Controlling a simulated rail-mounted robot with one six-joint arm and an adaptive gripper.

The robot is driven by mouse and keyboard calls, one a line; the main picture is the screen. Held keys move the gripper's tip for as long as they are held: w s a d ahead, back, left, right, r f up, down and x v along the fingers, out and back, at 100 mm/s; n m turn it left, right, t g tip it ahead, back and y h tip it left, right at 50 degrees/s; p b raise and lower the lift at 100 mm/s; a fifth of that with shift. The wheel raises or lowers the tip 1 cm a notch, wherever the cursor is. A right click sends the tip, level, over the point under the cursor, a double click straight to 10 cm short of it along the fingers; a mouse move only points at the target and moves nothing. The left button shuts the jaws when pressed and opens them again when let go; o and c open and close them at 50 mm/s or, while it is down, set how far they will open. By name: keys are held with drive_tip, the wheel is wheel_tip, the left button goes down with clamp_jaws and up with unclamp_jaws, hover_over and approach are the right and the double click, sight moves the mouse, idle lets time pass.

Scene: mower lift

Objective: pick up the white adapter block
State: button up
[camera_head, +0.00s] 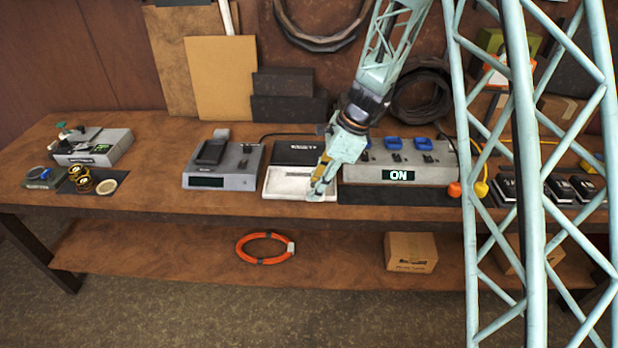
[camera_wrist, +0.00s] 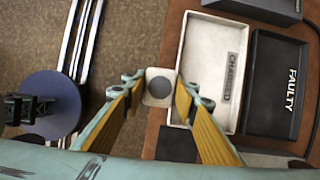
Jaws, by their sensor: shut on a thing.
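The white adapter block (camera_wrist: 158,80) shows in the wrist view as a small pale square with a dark round face. My gripper (camera_wrist: 160,92) is shut on it, with one yellow-padded finger on each side. The block appears over the bench's front edge, to the left of the white tray in that view. In the head view my gripper (camera_head: 318,189) is in front of the white tray (camera_head: 283,185), its fingers pointing down. The block is too small there to make out clearly.
The white tray is marked CHARGED; the black tray (camera_wrist: 272,118) beside it is marked FAULTY. A grey charger (camera_head: 224,180) stands left, and a grey unit with an ON display (camera_head: 398,176) right. An orange cable coil (camera_head: 264,248) and a carton (camera_head: 410,252) lie on the lower shelf.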

drive_tip(key=shift+s+d+r, duration=0.1)
drive_tip(key=shift+s+d, duration=0.25)
drive_tip(key=shift+s, duration=0.45)
drive_tip(key=shift+s+d+r, duration=0.1)
drive_tip(key=shift+s+d, duration=0.2)
drive_tip(key=shift+s, duration=0.45)
